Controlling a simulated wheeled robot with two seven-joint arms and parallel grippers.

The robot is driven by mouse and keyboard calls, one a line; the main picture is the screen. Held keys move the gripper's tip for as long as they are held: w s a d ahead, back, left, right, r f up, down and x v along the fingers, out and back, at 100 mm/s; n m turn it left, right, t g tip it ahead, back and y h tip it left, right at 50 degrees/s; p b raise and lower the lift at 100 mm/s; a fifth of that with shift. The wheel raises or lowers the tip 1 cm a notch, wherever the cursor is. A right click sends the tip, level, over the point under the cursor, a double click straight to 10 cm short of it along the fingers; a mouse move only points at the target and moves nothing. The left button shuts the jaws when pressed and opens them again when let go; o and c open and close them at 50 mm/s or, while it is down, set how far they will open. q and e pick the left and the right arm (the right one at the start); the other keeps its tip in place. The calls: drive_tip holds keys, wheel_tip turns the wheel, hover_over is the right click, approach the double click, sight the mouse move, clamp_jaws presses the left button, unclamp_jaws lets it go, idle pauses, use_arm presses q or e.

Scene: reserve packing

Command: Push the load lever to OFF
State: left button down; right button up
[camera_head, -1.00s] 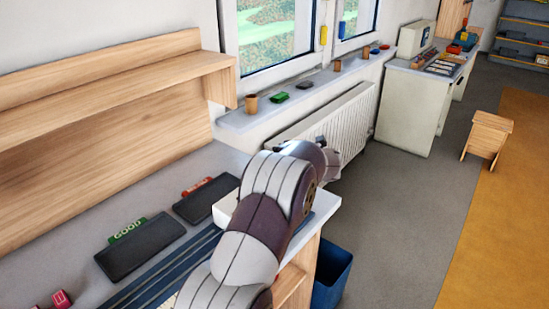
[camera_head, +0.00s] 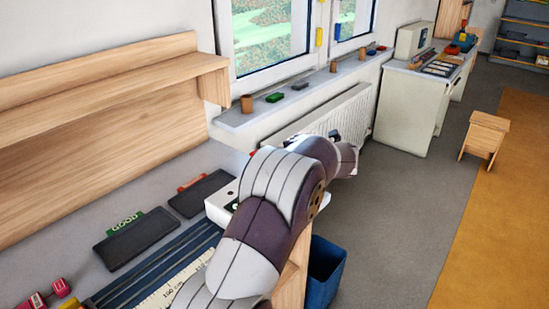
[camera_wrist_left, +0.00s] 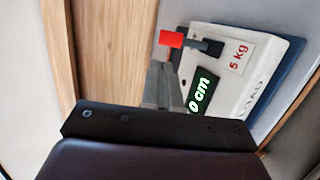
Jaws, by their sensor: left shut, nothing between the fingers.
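The load lever with its red tip (camera_wrist_left: 171,39) and dark arm stands on a white box (camera_wrist_left: 224,67) in the left wrist view. The box carries a "5 kg" label, a green "0 cm" display and the word LOAD. My left gripper (camera_wrist_left: 164,75) is shut and empty, its fingertips just below the red tip in the picture; I cannot tell whether they touch it. In the head view the white box (camera_head: 216,207) is partly hidden behind my left arm, and the gripper is hidden. My right gripper is out of view.
A ruler (camera_head: 180,283) and dark rails lie before the box. Two dark trays (camera_head: 136,240) (camera_head: 201,193) lie on the bench, one with a GOOD label. Pink items (camera_head: 40,300) lie at the front left. A wooden shelf (camera_head: 120,85) overhangs. A blue bin (camera_head: 324,272) stands right.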

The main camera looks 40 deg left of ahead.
use_arm(q)
drive_tip(key=w+d+f+m+t+h, duration=0.1)
drive_tip(key=w+d+m+t+h, duration=0.25)
drive_tip(key=d+m, duration=0.3)
drive_tip(key=w+d+f+m+t+h, duration=0.1)
drive_tip(key=w+d+m+t+h, duration=0.15)
drive_tip(key=d+m+t, duration=0.35)
drive_tip(key=s+d+f+m+g+h, duration=0.35)
drive_tip(key=d+f+m+h, duration=0.2)
drive_tip(key=m, duration=0.35)
drive_tip(key=s+d+f+m+g+h, duration=0.1)
drive_tip(key=s+d+f+m+g, duration=0.2)
drive_tip(key=s, duration=0.4)
drive_tip(key=s+d+f+m+g+h, duration=0.1)
drive_tip(key=s+d+f+m+g, duration=0.1)
drive_tip(key=s+f+m, duration=0.4)
drive_tip(key=s+a+m+g, duration=0.2)
drive_tip(key=s+m+g, duration=0.1)
drive_tip(key=s, duration=1.2)
drive_tip(key=shift+s+r+g+y, duration=0.25)
drive_tip(key=shift+s+g+y, duration=0.05)
drive_tip(key=shift+s+y, duration=0.15)
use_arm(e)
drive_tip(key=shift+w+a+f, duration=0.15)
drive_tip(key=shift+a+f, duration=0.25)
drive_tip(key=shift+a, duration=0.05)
